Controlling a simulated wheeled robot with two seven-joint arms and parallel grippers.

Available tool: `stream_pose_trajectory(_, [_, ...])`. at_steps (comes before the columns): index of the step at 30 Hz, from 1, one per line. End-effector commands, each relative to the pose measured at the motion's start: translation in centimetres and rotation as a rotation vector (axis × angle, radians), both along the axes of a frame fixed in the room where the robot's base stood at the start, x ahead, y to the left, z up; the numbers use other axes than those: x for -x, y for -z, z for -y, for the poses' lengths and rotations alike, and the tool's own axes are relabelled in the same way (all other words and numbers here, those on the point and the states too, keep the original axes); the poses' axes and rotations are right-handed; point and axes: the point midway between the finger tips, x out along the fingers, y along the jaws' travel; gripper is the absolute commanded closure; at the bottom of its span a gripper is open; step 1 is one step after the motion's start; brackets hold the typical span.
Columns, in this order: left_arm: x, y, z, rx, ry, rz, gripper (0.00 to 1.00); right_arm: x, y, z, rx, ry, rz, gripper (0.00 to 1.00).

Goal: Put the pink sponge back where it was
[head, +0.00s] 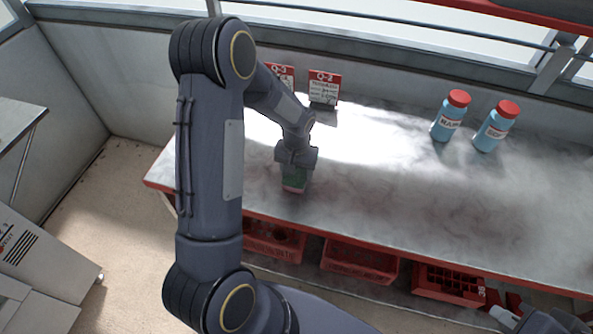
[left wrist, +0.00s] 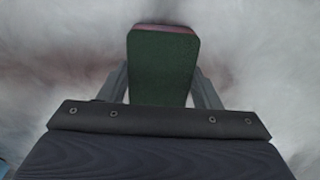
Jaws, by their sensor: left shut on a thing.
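The sponge (head: 294,183) shows a dark green face and a thin pink edge in the head view. My left gripper (head: 296,168) is shut on it, near the front edge of the metal bench, left of the bench's middle. In the left wrist view the sponge (left wrist: 163,62) sits between the two grey fingers, its green face towards the camera and pink along the far edge. I cannot tell whether it touches the bench top. My right gripper (head: 507,318) is partly in view at the bottom right; its jaw state is unclear.
The metal bench (head: 390,200) has wide clear room to the right of the sponge. Two sign cards, Q-3 (head: 283,75) and Q-2 (head: 323,88), stand at its back. Two blue bottles (head: 449,117) (head: 494,127) with red caps stand back right. Red crates (head: 360,262) sit below the bench.

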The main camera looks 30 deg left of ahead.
Motion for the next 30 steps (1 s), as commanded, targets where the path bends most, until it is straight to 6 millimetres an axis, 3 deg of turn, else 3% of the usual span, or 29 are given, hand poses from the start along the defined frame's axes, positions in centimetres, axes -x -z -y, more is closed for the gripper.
stream_pose_trajectory(5, [0.0, 0.5, 0.0, 0.000, 0.000, 0.000, 0.64, 0.0, 0.5, 0.0, 0.000, 0.000, 0.000, 1.00])
stream_pose_trajectory(6, [0.0, 0.3, 0.0, 0.000, 0.000, 0.000, 0.39, 0.0, 0.4, 0.0, 0.000, 0.000, 0.000, 1.00])
stream_pose_trajectory(10, [0.0, 0.3, 0.0, 0.000, 0.000, 0.000, 0.22, 0.0, 0.3, 0.0, 0.000, 0.000, 0.000, 1.00])
stream_pose_trajectory(22, [-0.1, -0.5, 0.0, 0.001, 0.000, 0.002, 0.21, 0.0, -0.1, 0.0, 0.000, 0.000, 0.000, 1.00])
stream_pose_trajectory(30, [-0.2, -5.8, 0.1, 0.000, 0.000, 0.007, 0.21, 0.0, 0.2, 0.0, 0.000, 0.000, 0.000, 1.00])
